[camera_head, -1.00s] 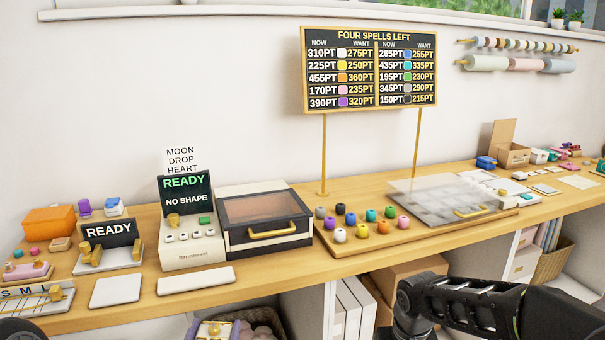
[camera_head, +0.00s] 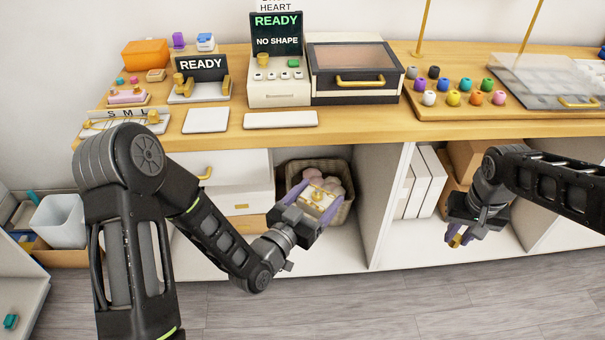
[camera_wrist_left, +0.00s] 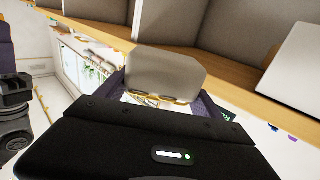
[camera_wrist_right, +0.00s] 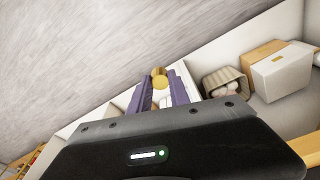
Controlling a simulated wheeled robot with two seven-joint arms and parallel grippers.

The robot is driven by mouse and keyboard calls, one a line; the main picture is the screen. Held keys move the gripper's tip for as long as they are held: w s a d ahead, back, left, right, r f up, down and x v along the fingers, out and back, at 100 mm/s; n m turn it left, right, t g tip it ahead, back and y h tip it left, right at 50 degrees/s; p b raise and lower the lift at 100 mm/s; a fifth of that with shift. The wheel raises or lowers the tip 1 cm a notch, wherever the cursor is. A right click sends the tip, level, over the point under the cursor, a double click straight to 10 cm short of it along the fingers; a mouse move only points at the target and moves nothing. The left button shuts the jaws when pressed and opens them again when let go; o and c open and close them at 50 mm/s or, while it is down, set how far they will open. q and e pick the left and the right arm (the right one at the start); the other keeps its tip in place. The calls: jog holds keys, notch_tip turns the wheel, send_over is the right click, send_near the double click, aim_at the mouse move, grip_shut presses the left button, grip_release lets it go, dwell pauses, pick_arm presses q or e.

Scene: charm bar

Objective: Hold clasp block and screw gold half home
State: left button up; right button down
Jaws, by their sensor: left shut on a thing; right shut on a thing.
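The clasp block (camera_head: 318,197) is pale with gold fittings on top. My left gripper (camera_head: 313,204) is shut on it, its purple fingers on either side, in front of the counter. The block also shows in the left wrist view (camera_wrist_left: 165,75) as a rounded pale plate with gold along its near edge. The gold half (camera_head: 456,241) is a small gold piece in my right gripper (camera_head: 461,236), which is shut on it. It also shows as a round gold end in the right wrist view (camera_wrist_right: 159,77). The two pieces are well apart.
The wooden counter (camera_head: 365,131) is behind both grippers, with a READY stand (camera_head: 201,65), a machine reading NO SHAPE (camera_head: 280,92), an oven-like box (camera_head: 355,97) and coloured beads on a board. A basket (camera_head: 345,212) stands on the shelf below. Space between the grippers is clear.

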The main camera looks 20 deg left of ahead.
pick_arm(q)
jog(key=s+d+f+m+g+h, duration=0.3)
jog(key=s+d+m+h, duration=0.1)
jog(key=d, duration=0.4)
jog(key=shift+s+f+h, duration=0.3)
jog(key=shift+s+h, duration=0.45)
jog(key=shift+h, duration=0.15)
pick_arm(e)
jog(key=s+a+r+n, duration=0.1)
jog(key=a+r+n, duration=0.2)
jog(key=a, duration=0.5)
jog(key=s+a+r+n+y, duration=0.1)
jog(key=a+r+n, duration=0.1)
jog(key=a, duration=0.6)
jog(key=s+a+r+n, duration=0.1)
jog(key=a+r+n, duration=0.2)
jog(key=a+n, duration=0.2)
jog(key=a, duration=0.3)
jog(key=shift+r+g, duration=0.3)
jog(key=shift+a, duration=0.1)
jog(key=shift+f, duration=0.1)
jog(key=shift+w+f, duration=0.1)
jog(key=shift+f, duration=1.8)
jog(key=shift+f, duration=0.1)
